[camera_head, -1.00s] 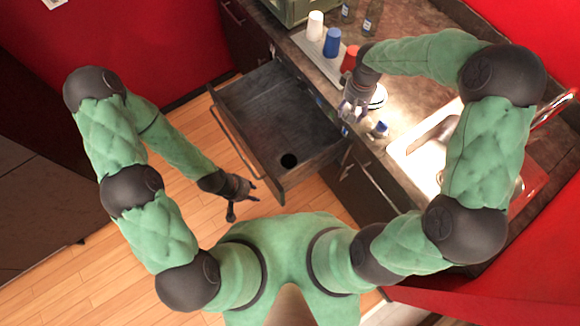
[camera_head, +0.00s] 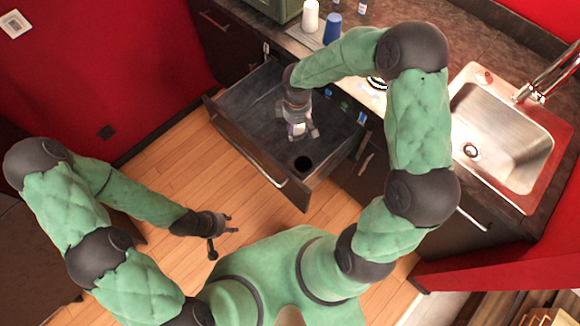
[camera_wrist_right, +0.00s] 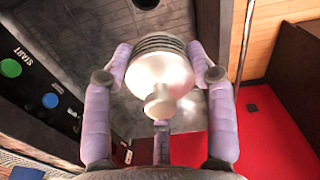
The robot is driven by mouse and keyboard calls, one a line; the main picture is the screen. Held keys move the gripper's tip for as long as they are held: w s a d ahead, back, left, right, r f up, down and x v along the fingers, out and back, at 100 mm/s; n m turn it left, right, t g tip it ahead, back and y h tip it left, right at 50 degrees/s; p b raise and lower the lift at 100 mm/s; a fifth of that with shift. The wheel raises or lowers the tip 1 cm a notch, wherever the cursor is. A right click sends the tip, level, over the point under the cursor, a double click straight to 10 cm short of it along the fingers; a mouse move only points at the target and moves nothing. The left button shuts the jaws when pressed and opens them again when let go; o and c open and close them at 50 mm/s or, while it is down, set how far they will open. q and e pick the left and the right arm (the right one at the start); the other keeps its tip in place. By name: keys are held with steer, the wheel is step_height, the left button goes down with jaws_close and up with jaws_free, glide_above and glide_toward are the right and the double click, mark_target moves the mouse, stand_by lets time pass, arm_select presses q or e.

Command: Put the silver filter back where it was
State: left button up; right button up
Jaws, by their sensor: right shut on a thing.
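My right gripper (camera_head: 300,134) is shut on the silver filter and is over the open drawer (camera_head: 250,110). In the right wrist view the filter (camera_wrist_right: 160,68) is a shiny round metal piece with a ribbed dark rim and a small knob, between the purple fingers of the gripper (camera_wrist_right: 165,85). A round dark hole (camera_head: 302,163) is in the drawer floor, a little nearer to me than the gripper; it also shows at the top of the right wrist view (camera_wrist_right: 146,3). The filter is apart from the hole. My left gripper (camera_head: 226,231) is open and empty above the wooden floor.
The drawer's front panel (camera_head: 255,152) stands out over the floor. A black panel with START and colored buttons (camera_wrist_right: 40,85) is beside the gripper in the right wrist view. A white cup (camera_head: 310,17) and blue cup (camera_head: 332,28) stand on the counter. A sink (camera_head: 500,135) is at right.

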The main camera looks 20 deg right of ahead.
step_height(320, 180, down, 6)
steer(key=d+n+b, duration=0.1)
steer(key=n+b, duration=0.2)
steer(key=n, duration=0.2)
steer(key=n+b, duration=0.5)
steer(key=b, duration=0.2)
glide_toward(303, 164)
arm_select(q)
step_height(303, 164, down, 15)
steer(key=a+b, duration=0.1)
steer(key=b, duration=0.3)
steer(key=shift+w+a+b, duration=0.15)
steer(key=shift+a+b, duration=0.15)
arm_select(e)
steer(key=shift+n, duration=0.3)
steer(key=shift+f, duration=3.25)
steer(key=shift+f, duration=0.2)
steer(key=o, duration=1.2)
arm_select(q)
steer(key=shift+f, duration=0.1)
arm_select(e)
steer(key=shift+r, duration=0.2)
arm_select(q)
step_height(303, 164, up, 6)
steer(key=p, duration=0.6)
arm_select(e)
step_height(303, 164, up, 12)
